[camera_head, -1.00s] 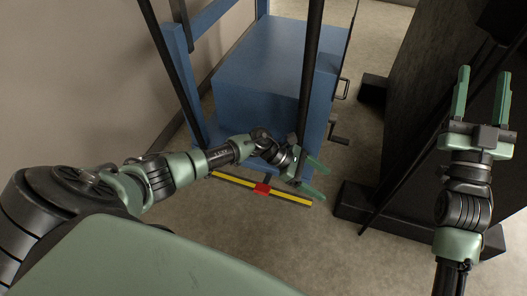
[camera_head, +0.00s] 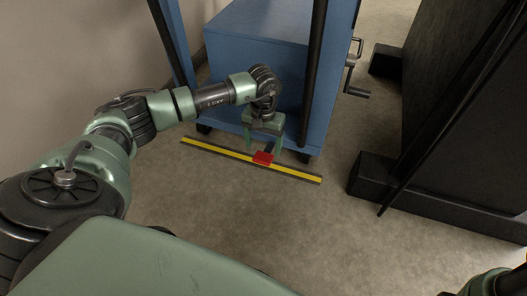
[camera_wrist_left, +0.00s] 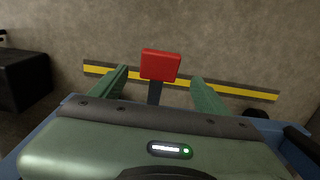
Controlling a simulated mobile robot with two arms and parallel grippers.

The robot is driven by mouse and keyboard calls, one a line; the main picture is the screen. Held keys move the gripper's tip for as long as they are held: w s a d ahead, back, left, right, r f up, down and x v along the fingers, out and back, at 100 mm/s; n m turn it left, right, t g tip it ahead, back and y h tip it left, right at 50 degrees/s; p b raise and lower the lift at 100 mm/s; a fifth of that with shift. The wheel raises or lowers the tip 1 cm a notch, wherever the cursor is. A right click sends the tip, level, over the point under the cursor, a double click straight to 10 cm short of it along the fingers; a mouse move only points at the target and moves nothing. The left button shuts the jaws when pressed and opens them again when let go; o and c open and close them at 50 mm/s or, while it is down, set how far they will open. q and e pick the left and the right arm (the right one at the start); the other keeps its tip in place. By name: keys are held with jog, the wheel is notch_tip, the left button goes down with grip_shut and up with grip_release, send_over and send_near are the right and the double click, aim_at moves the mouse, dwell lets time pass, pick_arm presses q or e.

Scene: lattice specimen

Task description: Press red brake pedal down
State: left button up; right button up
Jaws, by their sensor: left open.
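The red brake pedal (camera_head: 263,158) sticks out low at the front of the blue cart (camera_head: 258,62), over the yellow and black floor bar. My left gripper (camera_head: 263,146) is open and points down, directly above the pedal in the head view. In the left wrist view the red pedal (camera_wrist_left: 160,66) shows between the two spread green fingers (camera_wrist_left: 160,84), on a dark stem. The fingers hold nothing, and I cannot tell whether they touch the pedal. My right gripper is out of view.
The yellow and black bar (camera_head: 212,150) runs along the cart's front. A crank handle (camera_head: 352,82) sticks out at the cart's right. A large dark cabinet (camera_head: 460,110) with dark feet stands at the right. The floor (camera_head: 300,225) in front is clear.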

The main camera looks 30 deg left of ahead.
aim_at(264, 157)
pick_arm(q)
notch_tip(264, 157, down, 5)
jog(key=shift+f+b, duration=0.1)
jog(key=shift+b, duration=1.1)
